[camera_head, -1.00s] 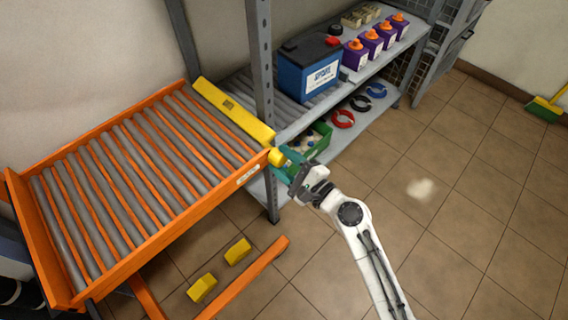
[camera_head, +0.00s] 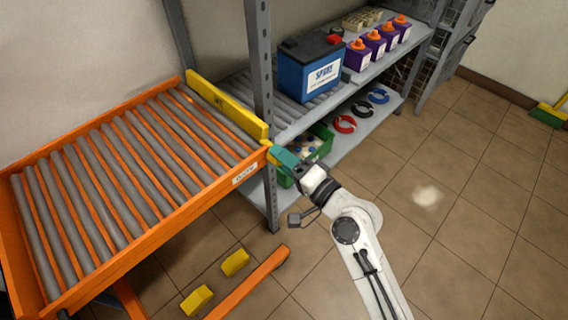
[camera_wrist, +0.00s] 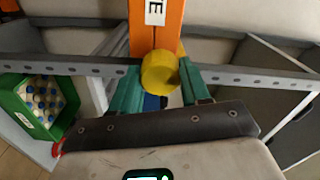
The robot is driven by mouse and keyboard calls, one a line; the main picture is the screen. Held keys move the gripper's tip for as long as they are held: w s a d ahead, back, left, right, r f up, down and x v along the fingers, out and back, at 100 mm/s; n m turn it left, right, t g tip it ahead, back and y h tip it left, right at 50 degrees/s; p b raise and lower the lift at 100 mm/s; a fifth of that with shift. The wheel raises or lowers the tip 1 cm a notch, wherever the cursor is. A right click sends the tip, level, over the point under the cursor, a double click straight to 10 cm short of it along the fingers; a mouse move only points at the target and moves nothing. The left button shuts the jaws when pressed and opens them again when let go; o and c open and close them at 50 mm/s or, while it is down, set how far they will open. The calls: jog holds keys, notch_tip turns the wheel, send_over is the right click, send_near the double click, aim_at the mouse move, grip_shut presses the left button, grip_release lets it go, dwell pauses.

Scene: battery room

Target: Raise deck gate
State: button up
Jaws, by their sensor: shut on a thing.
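The yellow deck gate (camera_head: 228,108) runs along the edge of the orange roller deck (camera_head: 112,270) that faces the shelf. It stands up above the rollers as a narrow wall. My gripper (camera_head: 274,154) is at the gate's near end, at the deck corner. In the wrist view, its teal fingers (camera_wrist: 161,84) are shut on the round yellow knob (camera_wrist: 160,70), one on each side. The orange deck end with a white label (camera_wrist: 155,12) is just beyond the knob. In the head view, my gripper mostly hides the knob.
A grey shelf upright (camera_head: 261,75) stands close to my gripper. The shelf holds a blue battery (camera_head: 311,68) and purple bottles (camera_head: 377,42). A green crate (camera_head: 318,150) sits below, right beside my arm. Yellow wedges (camera_head: 235,262) lie on the floor. Open floor lies to the right.

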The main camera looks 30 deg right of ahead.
jog(key=shift+f+n+b, duration=0.15)
jog(key=shift+n+b, duration=0.45)
jog(key=shift+n, duration=0.5)
jog(key=o, duration=1.1)
jog(key=shift+c, duration=0.2)
jog(key=b+v, duration=0.1)
jog(key=v, duration=0.9)
jog(key=shift+s, duration=0.4)
jog(key=shift+d, duration=0.1)
